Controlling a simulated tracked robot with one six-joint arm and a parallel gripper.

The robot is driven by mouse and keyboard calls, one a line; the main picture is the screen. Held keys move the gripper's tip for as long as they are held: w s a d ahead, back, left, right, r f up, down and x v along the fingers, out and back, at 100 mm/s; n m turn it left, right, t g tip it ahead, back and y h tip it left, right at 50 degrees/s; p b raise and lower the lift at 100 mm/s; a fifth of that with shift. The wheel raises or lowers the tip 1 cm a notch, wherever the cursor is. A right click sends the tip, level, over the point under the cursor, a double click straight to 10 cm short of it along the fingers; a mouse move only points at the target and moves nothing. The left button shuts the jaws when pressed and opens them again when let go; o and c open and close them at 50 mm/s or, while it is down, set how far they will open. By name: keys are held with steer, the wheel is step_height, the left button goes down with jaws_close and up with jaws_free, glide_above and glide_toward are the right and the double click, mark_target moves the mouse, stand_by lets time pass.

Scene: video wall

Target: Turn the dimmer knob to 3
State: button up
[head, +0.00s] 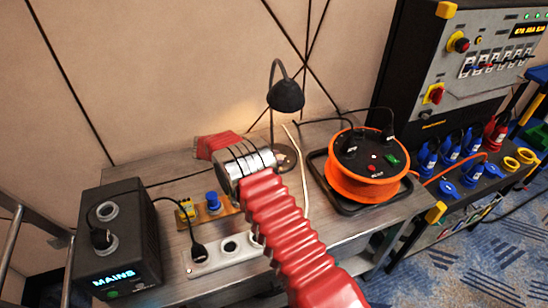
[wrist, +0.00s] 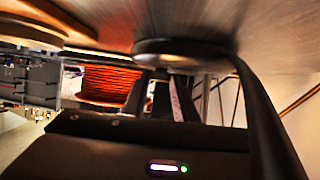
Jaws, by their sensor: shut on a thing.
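The black gooseneck lamp (head: 286,97) stands on the bench, with its round base (head: 287,155) partly behind my arm. In the wrist view, which is upside down, the lamp base (wrist: 185,48) is a disc against the bench top, and the dark gooseneck curves down on the right. My gripper (wrist: 162,85) has its two dark fingers reaching to the base, shut on what seems to be the dimmer knob there. The knob is mostly hidden between the fingers, and its scale and setting cannot be read. In the head view my arm hides the fingers.
An orange cable reel (head: 365,183) sits on a black tray right of the lamp. A black MAINS box (head: 118,250), a blue button (head: 212,200) and a white socket strip (head: 225,255) are at left and front. A control cabinet (head: 455,65) stands at right.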

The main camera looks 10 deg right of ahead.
steer(key=shift+w+r+m+g, duration=0.15)
steer(key=shift+w+m+g, duration=0.15)
steer(key=shift+m+g, duration=0.45)
steer(key=shift+w+r+m+g, duration=0.1)
steer(key=shift+w+m+g, duration=0.15)
steer(key=shift+m+g, duration=0.45)
steer(key=o, duration=1.1)
steer(key=shift+s+f, duration=0.1)
steer(key=shift+f, duration=0.05)
steer(key=shift+c, duration=0.2)
steer(key=shift+g, duration=0.25)
step_height(320, 180, up, 10)
steer(key=shift+c, duration=0.2)
